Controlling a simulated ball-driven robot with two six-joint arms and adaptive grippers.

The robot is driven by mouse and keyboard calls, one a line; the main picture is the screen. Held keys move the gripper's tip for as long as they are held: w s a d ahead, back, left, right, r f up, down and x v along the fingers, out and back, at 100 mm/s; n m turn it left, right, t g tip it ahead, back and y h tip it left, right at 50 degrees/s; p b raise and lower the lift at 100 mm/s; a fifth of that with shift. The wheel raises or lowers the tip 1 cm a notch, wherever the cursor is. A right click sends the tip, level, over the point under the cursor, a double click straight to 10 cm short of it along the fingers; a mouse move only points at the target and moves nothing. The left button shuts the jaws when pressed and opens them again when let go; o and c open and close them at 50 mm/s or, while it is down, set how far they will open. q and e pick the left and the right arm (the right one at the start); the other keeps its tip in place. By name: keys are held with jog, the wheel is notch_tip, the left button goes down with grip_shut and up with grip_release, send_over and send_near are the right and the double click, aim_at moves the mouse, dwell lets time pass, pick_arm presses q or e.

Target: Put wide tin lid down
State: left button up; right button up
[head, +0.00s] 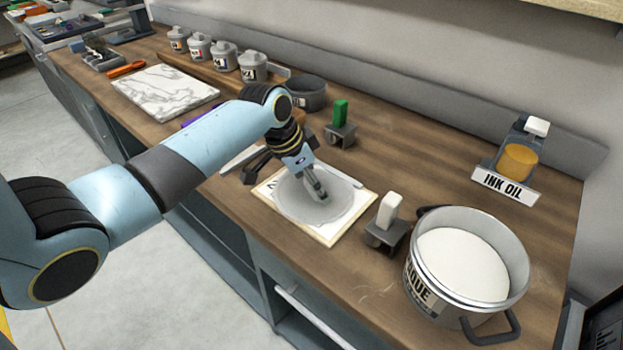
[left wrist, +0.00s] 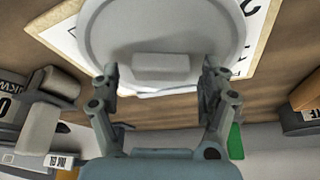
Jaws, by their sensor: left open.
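The wide tin lid (head: 298,208) is a flat grey disc lying on a white, pale-edged board (head: 330,238) on the wooden bench. My left gripper (head: 321,192) is just above the lid. In the left wrist view its open fingers (left wrist: 160,78) stand on either side of the handle, with gaps between; their height against it is hard to judge. My right gripper is not in view.
A large pot (head: 420,287) with white contents stands at the right front. A white-handled tool (head: 388,215) stands between it and the board. A green-handled tool (head: 340,120), several small tins (head: 253,68) and an ink oil holder (head: 505,185) stand further back. Bare bench lies behind the board.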

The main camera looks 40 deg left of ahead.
pick_arm(q)
jog(key=shift+r, duration=0.2)
jog(key=v, duration=1.2)
